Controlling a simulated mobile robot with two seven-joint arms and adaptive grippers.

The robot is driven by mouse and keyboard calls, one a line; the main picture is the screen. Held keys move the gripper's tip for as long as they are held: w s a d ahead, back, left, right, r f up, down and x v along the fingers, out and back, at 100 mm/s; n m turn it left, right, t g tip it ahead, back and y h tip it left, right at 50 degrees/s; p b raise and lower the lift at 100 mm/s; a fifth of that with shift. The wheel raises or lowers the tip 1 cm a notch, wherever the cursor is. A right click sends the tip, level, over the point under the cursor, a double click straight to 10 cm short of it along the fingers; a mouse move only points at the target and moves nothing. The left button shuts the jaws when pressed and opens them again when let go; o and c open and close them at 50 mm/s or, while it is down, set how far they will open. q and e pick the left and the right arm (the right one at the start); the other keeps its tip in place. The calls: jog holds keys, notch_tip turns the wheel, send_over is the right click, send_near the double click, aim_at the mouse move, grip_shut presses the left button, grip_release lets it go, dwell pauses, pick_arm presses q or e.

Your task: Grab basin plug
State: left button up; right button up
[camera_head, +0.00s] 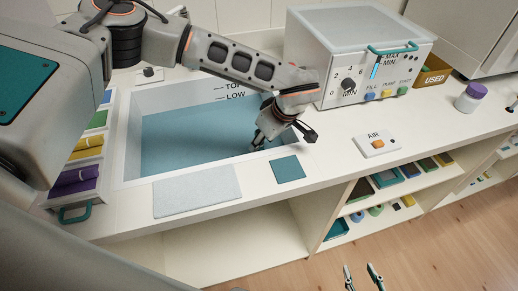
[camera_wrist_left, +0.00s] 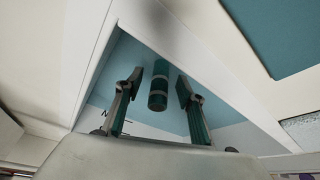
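A dark teal cylinder with a lighter band (camera_wrist_left: 158,85), which looks like the basin plug, shows between my left gripper's fingers in the left wrist view. My left gripper (camera_wrist_left: 157,108) is open, with a visible gap on either side of the cylinder. In the head view my left gripper (camera_head: 284,135) reaches down at the right front corner of the basin (camera_head: 133,150). I cannot pick out the plug there, as the gripper covers that corner. My right gripper (camera_head: 361,279) is low over the floor, open and empty, away from the counter.
A teal square (camera_head: 288,168) and a pale mat (camera_head: 197,190) lie in front of the basin. A control box (camera_head: 345,55) stands behind, right of my left arm. An AIR switch (camera_head: 377,143) is to the right. Rolled towels (camera_head: 75,180) sit at the left. Shelves are below.

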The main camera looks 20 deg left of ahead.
pick_arm(q)
jog(key=shift+x, duration=1.95)
jog(key=shift+a, duration=0.1)
grip_shut()
jog(key=shift+r, duration=0.15)
